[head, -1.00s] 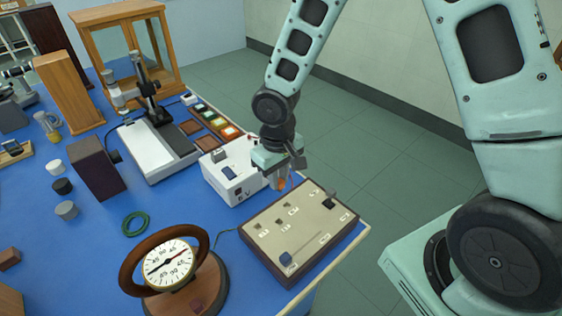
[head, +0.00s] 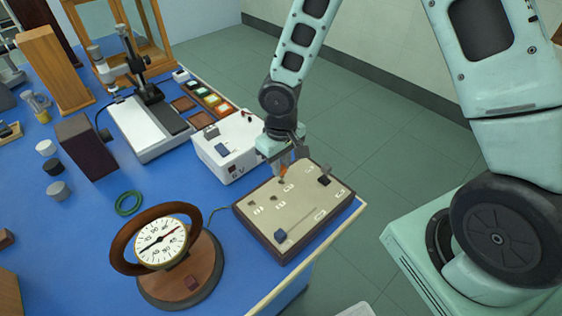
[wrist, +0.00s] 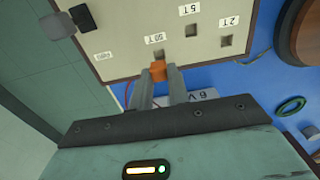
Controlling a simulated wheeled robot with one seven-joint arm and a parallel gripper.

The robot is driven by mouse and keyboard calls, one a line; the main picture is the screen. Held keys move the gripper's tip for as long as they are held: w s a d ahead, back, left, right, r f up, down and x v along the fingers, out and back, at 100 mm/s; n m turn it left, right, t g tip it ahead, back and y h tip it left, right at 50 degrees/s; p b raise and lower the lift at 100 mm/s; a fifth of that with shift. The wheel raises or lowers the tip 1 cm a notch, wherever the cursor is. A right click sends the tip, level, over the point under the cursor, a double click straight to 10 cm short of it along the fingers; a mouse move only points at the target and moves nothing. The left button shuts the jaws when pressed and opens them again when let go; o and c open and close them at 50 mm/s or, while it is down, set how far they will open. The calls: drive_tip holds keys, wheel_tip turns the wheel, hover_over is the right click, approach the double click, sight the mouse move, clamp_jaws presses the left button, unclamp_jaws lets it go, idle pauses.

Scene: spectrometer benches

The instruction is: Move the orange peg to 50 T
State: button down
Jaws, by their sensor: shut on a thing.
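My gripper (wrist: 161,84) is shut on the orange peg (wrist: 158,70), which sits between the fingertips. In the head view the orange peg (head: 283,171) shows below my gripper (head: 281,164), at the far edge of the beige board (head: 300,217). In the wrist view the 50 T label (wrist: 154,38) lies just beyond the peg.
Holes at 5 T (wrist: 191,30) and 2 T (wrist: 226,41) look empty. A round dial gauge (head: 161,243) stands left.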

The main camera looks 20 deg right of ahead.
drive_tip(key=shift+f+b, duration=1.3)
drive_tip(key=shift+f, duration=0.35)
drive_tip(key=c, duration=1.3)
unclamp_jaws()
drive_tip(key=shift+o, duration=0.2)
wheel_tip(320, 180, up, 17)
drive_tip(key=p, duration=0.1)
drive_tip(key=shift+r, duration=0.2)
drive_tip(key=s+a+r+n, duration=0.1)
drive_tip(key=s+a+n, duration=0.1)
drive_tip(key=s, duration=0.8)
drive_tip(key=s+a+r+n, duration=0.2)
drive_tip(key=s+a, duration=0.2)
drive_tip(key=s, duration=0.6)
drive_tip(key=shift+s+y, duration=0.25)
drive_tip(key=shift+y, duration=0.05)
